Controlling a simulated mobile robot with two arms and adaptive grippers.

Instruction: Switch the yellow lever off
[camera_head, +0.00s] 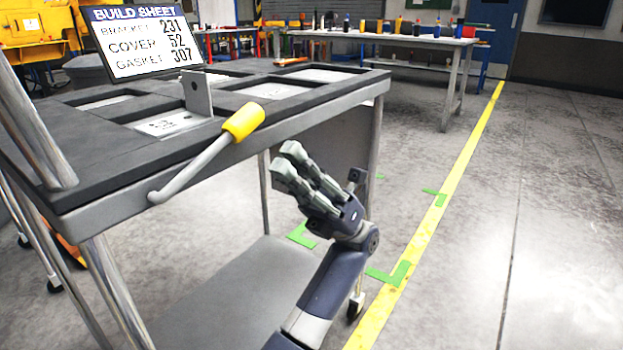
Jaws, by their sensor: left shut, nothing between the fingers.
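The yellow lever (244,122) is a yellow grip on a bent grey metal rod. The rod starts at the side rail of the cart (120,197) and slants up to the right. The grip stands at about the height of the cart's top edge. My left gripper (287,164) is shut and empty. In the picture it is just right of and below the yellow grip, with a gap between them. Its fingers point up and left. My right gripper is not in view.
The cart has a dark top with recessed compartments, an upright metal bracket (197,93) and a build sheet sign (140,40). A workbench (400,40) with several bottles stands behind. The floor right of the yellow line (440,200) is clear.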

